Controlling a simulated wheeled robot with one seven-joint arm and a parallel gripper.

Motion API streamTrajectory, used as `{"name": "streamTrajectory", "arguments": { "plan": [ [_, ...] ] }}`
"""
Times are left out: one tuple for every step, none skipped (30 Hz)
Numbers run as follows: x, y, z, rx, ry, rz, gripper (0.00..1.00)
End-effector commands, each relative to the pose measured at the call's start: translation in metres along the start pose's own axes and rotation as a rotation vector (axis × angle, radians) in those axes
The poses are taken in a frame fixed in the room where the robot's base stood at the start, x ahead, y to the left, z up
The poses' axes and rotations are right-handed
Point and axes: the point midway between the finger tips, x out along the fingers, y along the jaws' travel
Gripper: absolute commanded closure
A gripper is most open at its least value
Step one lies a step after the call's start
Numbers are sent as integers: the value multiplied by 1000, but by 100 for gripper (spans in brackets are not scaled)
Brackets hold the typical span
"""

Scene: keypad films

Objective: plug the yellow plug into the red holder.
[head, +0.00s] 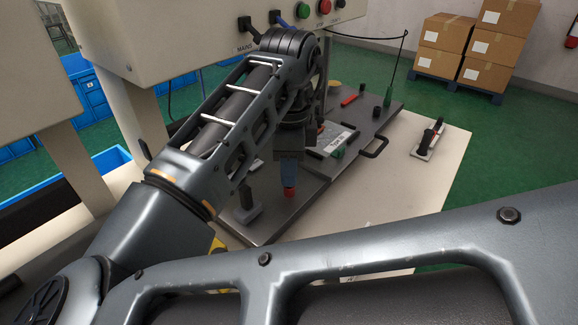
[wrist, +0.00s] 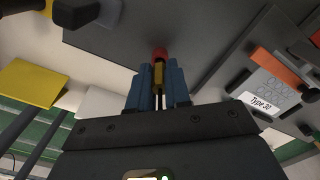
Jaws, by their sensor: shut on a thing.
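My gripper (head: 289,178) points down over the grey plate, its blue fingers low near the plate's surface. In the wrist view the gripper (wrist: 159,82) is shut on the yellow plug (wrist: 158,73), which shows as a narrow strip between the fingers. The red holder (wrist: 160,53) is just beyond the fingertips, in line with the plug. The red holder also shows in the head view (head: 290,193), right under the fingers. The plug is hidden by the fingers in the head view. I cannot tell whether the plug is in the holder or just above it.
A grey upright piece (head: 247,206) stands on the plate left of the gripper. A card labelled Type 30 (wrist: 262,103) lies to the right. A black handle (head: 375,148) edges the plate. A control box (head: 190,40) hangs behind my arm.

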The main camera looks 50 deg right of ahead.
Motion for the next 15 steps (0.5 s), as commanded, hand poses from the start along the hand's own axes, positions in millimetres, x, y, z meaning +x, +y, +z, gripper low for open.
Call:
{"name": "streamTrajectory", "arguments": {
  "plan": [
    [2, 0, 0, 0, 0, 0, 100],
    [3, 0, 0, 0, 0, 0, 100],
    [4, 0, 0, 0, 0, 0, 100],
    [4, 0, 0, 0, 0, 0, 100],
    [5, 0, 0, 0, 0, 0, 100],
    [6, 0, 0, 0, 0, 0, 100],
    [7, 0, 0, 0, 0, 0, 100],
    [7, 0, 0, 0, 0, 0, 100],
    [8, 0, 0, 0, 0, 0, 100],
    [9, 0, 0, 0, 0, 0, 100],
    [10, 0, 0, 0, 0, 0, 100],
    [10, 0, 0, 0, 1, 0, 100],
    [11, 0, 0, -1, 1, 0, 100],
    [12, 0, 0, -1, 1, 0, 100],
    [13, 0, 0, 0, 1, 0, 100]
  ]
}}
